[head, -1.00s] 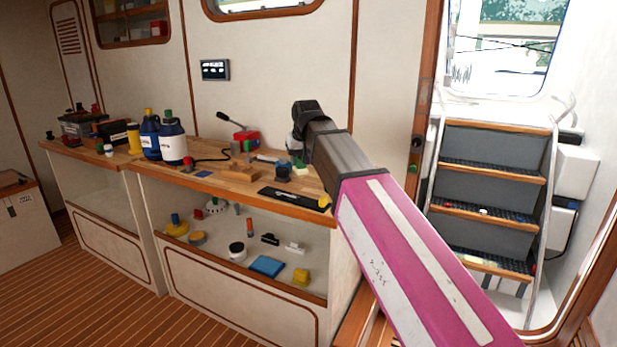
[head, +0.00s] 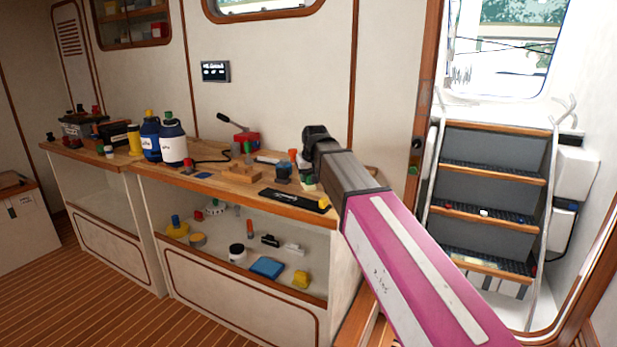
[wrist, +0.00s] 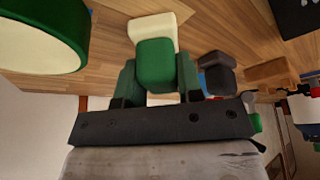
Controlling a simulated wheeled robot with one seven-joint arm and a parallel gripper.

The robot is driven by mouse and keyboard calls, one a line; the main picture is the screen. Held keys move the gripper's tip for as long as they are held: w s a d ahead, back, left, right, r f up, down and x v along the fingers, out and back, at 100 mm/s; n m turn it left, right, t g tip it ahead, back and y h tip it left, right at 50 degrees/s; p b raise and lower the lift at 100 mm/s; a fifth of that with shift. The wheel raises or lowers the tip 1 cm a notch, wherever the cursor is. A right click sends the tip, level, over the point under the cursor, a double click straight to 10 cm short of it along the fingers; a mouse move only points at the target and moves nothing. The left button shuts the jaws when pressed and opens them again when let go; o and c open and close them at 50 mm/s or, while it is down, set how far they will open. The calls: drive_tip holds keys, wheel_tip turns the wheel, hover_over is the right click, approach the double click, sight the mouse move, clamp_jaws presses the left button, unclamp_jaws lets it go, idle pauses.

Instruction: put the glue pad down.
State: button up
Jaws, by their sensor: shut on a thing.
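In the wrist view my gripper (wrist: 157,82) is shut on a green block with a cream part at its far end, which I take for the glue pad (wrist: 155,62). The fingers press on its two sides. Wooden bench top shows behind it; I cannot tell whether the pad touches the wood. In the head view my arm hides most of the gripper at the right end of the workbench (head: 225,172).
A large green and cream round thing (wrist: 40,35) is close at left in the wrist view. A dark cup (head: 283,172), a black flat strip (head: 292,199) and a red box (head: 246,139) are on the bench. Blue-and-white jugs (head: 172,143) stand further left.

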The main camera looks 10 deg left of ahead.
drive_tip(key=shift+f, duration=0.1)
drive_tip(key=o, duration=0.8)
drive_tip(key=v, duration=1.2)
